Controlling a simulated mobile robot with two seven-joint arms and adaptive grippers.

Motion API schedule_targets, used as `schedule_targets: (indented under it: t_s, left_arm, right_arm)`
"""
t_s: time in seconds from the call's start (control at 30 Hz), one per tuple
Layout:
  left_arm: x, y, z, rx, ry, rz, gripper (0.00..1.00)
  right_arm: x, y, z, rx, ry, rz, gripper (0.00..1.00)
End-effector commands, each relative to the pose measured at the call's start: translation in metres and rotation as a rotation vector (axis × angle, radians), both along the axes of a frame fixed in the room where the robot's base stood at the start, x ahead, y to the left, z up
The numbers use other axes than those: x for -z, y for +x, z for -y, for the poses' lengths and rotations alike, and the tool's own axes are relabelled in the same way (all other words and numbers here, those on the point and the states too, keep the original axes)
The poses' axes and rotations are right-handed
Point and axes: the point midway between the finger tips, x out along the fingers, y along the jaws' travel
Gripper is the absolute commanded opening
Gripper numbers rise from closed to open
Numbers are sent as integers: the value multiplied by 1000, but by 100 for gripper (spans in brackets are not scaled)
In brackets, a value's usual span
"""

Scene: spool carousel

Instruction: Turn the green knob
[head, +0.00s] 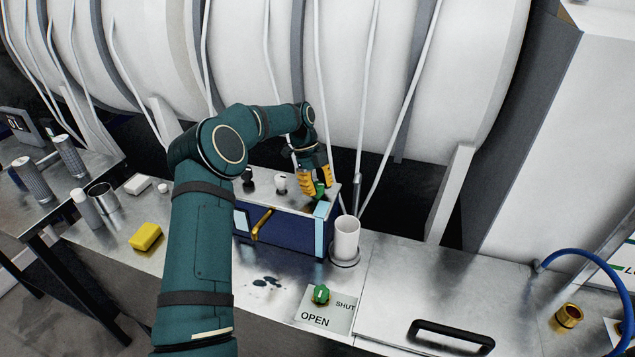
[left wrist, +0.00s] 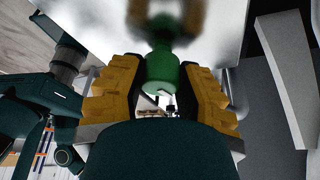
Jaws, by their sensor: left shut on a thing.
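My left gripper (head: 314,182) has yellow fingers and is shut on a green knob (head: 320,189) at the right end of the top of the blue box (head: 290,235). In the left wrist view the green knob (left wrist: 162,72) sits between the yellow fingers, with a blurred reflection in the metal beyond it. A second green knob (head: 321,294) stands on a plate (head: 340,316) marked OPEN and SHUT on the bench, apart from the gripper. My right gripper is not in view.
A white cup (head: 346,236) stands right of the box. A yellow sponge (head: 146,236) and a metal cup (head: 103,195) lie to the left. A black handle (head: 450,334) is on a lid at the right. A white cylinder (head: 350,80) fills the back.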

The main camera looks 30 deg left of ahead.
Motion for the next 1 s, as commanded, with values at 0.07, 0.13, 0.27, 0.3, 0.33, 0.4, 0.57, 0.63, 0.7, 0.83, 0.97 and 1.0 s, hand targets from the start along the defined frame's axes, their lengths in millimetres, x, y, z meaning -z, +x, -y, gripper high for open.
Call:
schedule_targets:
  t_s: [0.07, 0.13, 0.27, 0.3, 0.33, 0.4, 0.57, 0.63, 0.7, 0.83, 0.97, 1.0]
  left_arm:
    - [2, -1, 3, 63, -5, -10, 0]
    - [3, -1, 2, 109, -4, -9, 0]
    - [3, -1, 3, 181, -4, -9, 0]
    - [3, -1, 3, 199, -4, -9, 0]
    - [3, -1, 3, 211, -5, -10, 0]
    - [3, -1, 3, 236, -5, -9, 0]
    - [4, -2, 3, 269, -5, -9, 0]
    - [4, -2, 3, 277, -5, -10, 0]
    - [4, -2, 2, 281, -5, -10, 0]
    - [4, -2, 2, 282, -5, -11, 0]
    - [5, -2, 2, 282, -6, -11, 0]
    - [5, -2, 2, 282, -6, -11, 0]
  right_arm:
    - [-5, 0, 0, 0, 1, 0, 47]
    - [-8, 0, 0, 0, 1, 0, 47]
    - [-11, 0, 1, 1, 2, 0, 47]
    - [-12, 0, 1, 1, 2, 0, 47]
    - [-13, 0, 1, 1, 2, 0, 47]
    - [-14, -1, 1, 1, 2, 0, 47]
    - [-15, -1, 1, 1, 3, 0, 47]
    - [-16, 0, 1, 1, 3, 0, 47]
    - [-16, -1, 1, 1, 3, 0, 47]
    - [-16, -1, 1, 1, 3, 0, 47]
    - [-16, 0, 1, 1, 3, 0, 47]
    - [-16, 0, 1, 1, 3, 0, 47]
